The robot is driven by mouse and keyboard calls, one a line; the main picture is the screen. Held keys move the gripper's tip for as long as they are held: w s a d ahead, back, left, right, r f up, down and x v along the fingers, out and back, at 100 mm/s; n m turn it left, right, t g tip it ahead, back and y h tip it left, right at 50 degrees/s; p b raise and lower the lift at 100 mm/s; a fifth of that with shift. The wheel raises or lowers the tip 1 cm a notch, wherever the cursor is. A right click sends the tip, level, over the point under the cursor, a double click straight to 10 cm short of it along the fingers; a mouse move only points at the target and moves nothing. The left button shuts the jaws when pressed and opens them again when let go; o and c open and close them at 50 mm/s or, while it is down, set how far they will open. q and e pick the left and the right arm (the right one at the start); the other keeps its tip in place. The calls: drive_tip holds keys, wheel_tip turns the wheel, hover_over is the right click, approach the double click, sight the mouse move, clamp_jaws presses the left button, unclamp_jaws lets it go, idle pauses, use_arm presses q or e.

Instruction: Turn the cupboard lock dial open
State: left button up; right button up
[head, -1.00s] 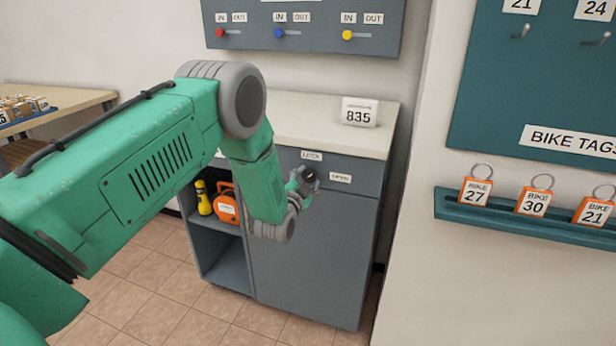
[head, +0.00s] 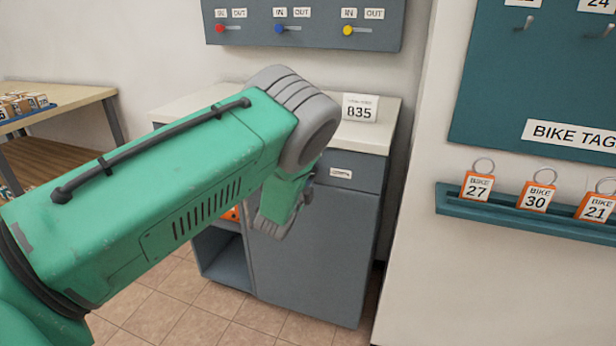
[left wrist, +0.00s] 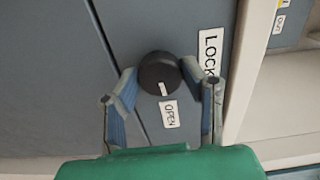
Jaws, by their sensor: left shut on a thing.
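The black round lock dial (left wrist: 157,68) sits on the grey cupboard door in the left wrist view. My left gripper (left wrist: 159,73) is shut on it, one finger on each side. The dial's white mark points toward the OPEN label (left wrist: 169,114), away from the LOCK label (left wrist: 209,50). In the head view the grey cupboard (head: 315,250) stands against the wall with a small label (head: 340,173) near its top. My left arm hides the dial, the LOCK label and most of the gripper there. My right gripper is out of view.
A card reading 835 (head: 360,108) stands on the cupboard's pale top (head: 385,125). An open shelf (head: 225,265) is left of the door. A switch panel (head: 300,35) hangs above. A rail (head: 520,216) with bike tags is right. A wooden table (head: 60,97) is left.

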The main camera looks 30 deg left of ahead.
use_arm(q)
drive_tip(key=shift+s+f+m, duration=0.1)
drive_tip(key=shift+f+m, duration=0.15)
drive_tip(key=shift+m, duration=0.05)
idle(0.4)
drive_tip(key=o, duration=1.1)
drive_tip(key=shift+o, duration=0.2)
drive_tip(key=shift+a, duration=0.1)
drive_tip(key=shift+r, duration=0.1)
drive_tip(key=v, duration=1.1)
drive_tip(key=shift+s+d, duration=0.25)
drive_tip(key=shift+s, duration=0.1)
